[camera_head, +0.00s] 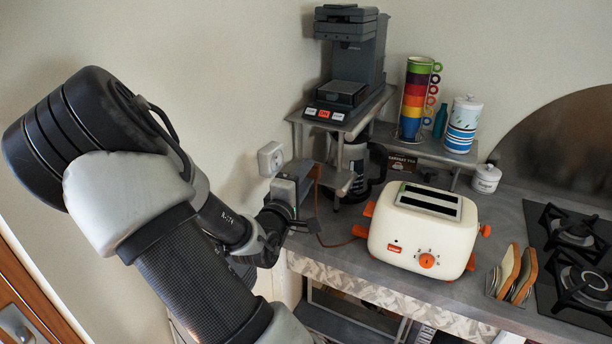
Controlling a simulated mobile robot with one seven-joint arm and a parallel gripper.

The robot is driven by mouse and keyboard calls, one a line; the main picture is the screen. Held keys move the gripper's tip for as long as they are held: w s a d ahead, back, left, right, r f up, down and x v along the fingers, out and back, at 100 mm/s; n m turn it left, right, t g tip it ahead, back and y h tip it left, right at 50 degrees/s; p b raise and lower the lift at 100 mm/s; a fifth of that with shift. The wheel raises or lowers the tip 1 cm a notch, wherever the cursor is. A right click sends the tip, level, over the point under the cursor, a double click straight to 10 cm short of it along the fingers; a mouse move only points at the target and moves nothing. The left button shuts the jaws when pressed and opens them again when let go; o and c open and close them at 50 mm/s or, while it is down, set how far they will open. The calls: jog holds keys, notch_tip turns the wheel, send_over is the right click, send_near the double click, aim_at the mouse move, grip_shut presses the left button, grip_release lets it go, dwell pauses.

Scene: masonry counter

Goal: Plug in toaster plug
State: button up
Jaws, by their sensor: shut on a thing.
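The cream toaster (423,231) with orange knob and levers stands on the grey counter. Its thin brown cord (338,244) runs left from it and rises to my gripper. My gripper (301,187) is beside the counter's left end, just right of and below the white wall socket (271,159). It is shut on the cord's plug, which is mostly hidden by the gripper; its exact pose cannot be told. The socket's face is visible, and the gripper appears apart from it.
A dark coffee machine (349,57) stands on a metal shelf (377,98) close right of my gripper, with a dark jug (356,165) below. Stacked coloured mugs (414,97), a canister (463,124), a toast rack (512,273) and a hob (575,250) are further right.

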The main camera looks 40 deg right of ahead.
aim_at(273, 169)
jog(key=shift+r, duration=0.1)
jog(key=shift+w+a+p, duration=0.3)
jog(key=shift+w+a, duration=0.1)
jog(key=shift+w, duration=0.5)
jog(key=shift+w+a+p, duration=0.3)
jog(key=shift+w+a, duration=0.05)
jog(key=shift+w, duration=0.5)
jog(key=shift+w+a+p, duration=0.3)
jog(key=shift+w+a, duration=0.1)
jog(key=shift+w, duration=0.5)
jog(key=shift+p, duration=0.6)
jog(key=shift+w+a+p, duration=0.25)
jog(key=shift+w+a, duration=0.05)
jog(key=shift+w, duration=0.45)
jog(key=shift+w+a+p, duration=0.2)
jog(key=shift+w+a, duration=0.1)
jog(key=shift+w, duration=0.4)
jog(key=o, duration=1.1)
jog(key=shift+a, duration=0.1)
jog(key=shift+o, duration=0.2)
jog(key=shift+f, duration=0.25)
jog(key=shift+a, duration=0.1)
